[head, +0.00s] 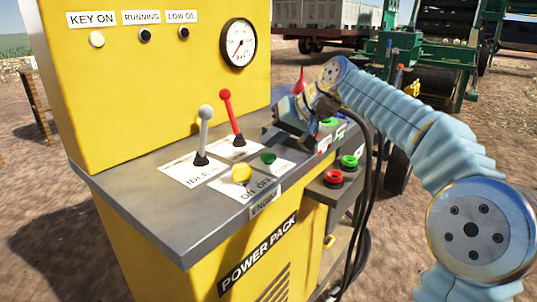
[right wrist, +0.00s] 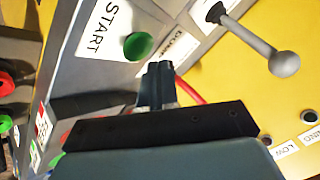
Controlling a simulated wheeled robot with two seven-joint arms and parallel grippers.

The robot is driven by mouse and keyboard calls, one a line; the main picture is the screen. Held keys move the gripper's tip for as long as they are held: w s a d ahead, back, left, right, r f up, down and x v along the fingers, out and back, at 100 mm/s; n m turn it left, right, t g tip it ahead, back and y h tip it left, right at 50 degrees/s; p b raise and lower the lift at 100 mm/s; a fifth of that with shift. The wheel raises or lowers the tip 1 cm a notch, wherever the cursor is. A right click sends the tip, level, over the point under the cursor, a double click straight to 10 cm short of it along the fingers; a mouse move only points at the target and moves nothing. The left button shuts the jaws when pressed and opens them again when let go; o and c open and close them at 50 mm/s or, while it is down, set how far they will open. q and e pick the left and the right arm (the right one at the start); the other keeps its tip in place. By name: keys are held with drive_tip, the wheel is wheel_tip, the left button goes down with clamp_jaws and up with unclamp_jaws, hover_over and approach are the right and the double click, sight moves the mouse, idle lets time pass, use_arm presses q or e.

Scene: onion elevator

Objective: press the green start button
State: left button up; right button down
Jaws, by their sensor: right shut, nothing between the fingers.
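In the right wrist view the green button (right wrist: 139,46) lies next to a START label (right wrist: 98,28). My right gripper (head: 272,134) is low over the panel, just behind the button. Its fingers (right wrist: 157,75) are shut and empty, pointing toward the button. They appear close to it but apart; the exact height gap is hard to tell. My left gripper is in neither view.
A lower side box (head: 338,185) carries red (head: 333,177) and green (head: 349,161) buttons. Black cables hang beside it. A gauge (head: 238,43) is on the upright panel.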

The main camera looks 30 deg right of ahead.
sight(272, 155)
drive_tip(key=shift+f, duration=0.2)
drive_tip(key=shift+f+b, duration=0.25)
drive_tip(key=shift+b, duration=0.1)
drive_tip(key=shift+f+b, duration=0.45)
drive_tip(key=shift+f, duration=0.15)
idle(0.7)
idle(0.3)
drive_tip(key=shift+r+p, duration=0.95)
drive_tip(key=shift+r, duration=0.1)
wheel_tip(272, 155, up, 3)
drive_tip(key=p, duration=0.2)
drive_tip(key=shift+p, duration=0.35)
drive_tip(key=shift+r+p, duration=0.45)
drive_tip(key=shift+r, duration=0.55)
